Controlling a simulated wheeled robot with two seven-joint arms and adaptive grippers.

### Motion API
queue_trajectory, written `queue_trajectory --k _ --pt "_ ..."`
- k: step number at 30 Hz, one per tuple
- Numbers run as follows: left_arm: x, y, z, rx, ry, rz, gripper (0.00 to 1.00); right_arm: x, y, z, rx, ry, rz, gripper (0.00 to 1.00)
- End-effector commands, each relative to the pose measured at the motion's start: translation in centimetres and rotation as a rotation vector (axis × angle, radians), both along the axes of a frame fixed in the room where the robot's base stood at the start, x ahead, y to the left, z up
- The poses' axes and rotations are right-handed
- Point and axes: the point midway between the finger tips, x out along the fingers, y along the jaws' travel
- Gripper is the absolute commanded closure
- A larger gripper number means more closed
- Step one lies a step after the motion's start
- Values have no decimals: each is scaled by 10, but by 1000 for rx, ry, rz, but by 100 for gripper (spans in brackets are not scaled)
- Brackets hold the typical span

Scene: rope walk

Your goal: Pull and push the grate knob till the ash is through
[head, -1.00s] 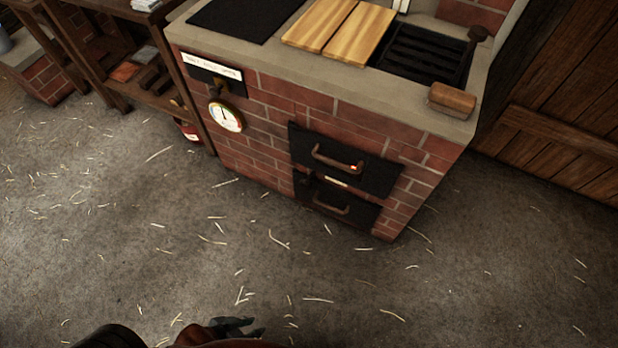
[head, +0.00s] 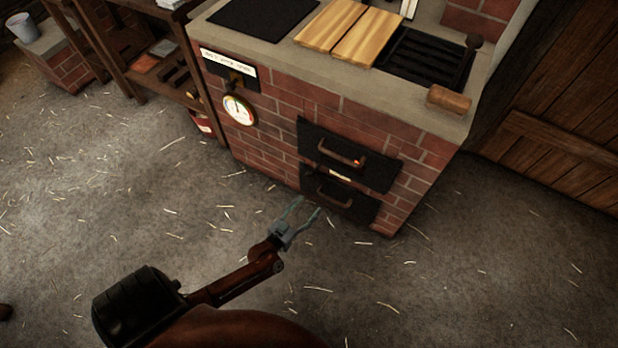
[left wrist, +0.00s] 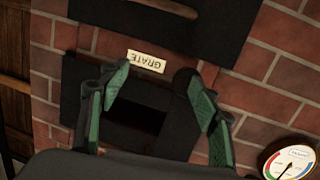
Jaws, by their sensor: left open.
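A cream label reading GRATE (left wrist: 147,62) shows upside down in the left wrist view, and as a small pale strip between the two black doors in the head view (head: 340,175). A dark rounded knob (left wrist: 184,78) sits beside the label, close to one fingertip; it is hard to make out in the head view. My left gripper (head: 308,205) is open and empty, in front of and below the brick stove's lower door (head: 350,203). Its two greenish fingers (left wrist: 158,72) frame a dark recess in the left wrist view. No ash is visible. My right gripper is not in view.
The brick stove (head: 275,125) has an upper door (head: 375,170) with a curved handle and a red glow. A round gauge (head: 239,109) hangs on its left front. A wooden block (head: 450,99) lies on the top's edge. The straw-strewn floor is clear in front.

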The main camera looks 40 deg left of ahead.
Motion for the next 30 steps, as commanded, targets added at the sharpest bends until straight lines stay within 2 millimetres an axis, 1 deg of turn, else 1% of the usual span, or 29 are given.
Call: queue_trajectory --k 1,3,7,11,15,21,25,30 --pt "12 18 10 18 -39 47 43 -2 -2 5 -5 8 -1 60" --pt "20 36 17 36 -74 98 43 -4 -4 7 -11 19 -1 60" --pt "30 53 22 53 -104 145 43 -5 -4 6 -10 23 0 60" --pt "44 59 21 54 -106 150 43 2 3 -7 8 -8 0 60" --pt "66 63 19 54 -105 148 43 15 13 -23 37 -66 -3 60" --pt "91 70 20 54 -104 149 43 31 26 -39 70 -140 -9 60" --pt "99 71 21 52 -103 148 43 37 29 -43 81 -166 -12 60" --pt "101 72 23 52 -104 147 43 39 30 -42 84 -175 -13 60"
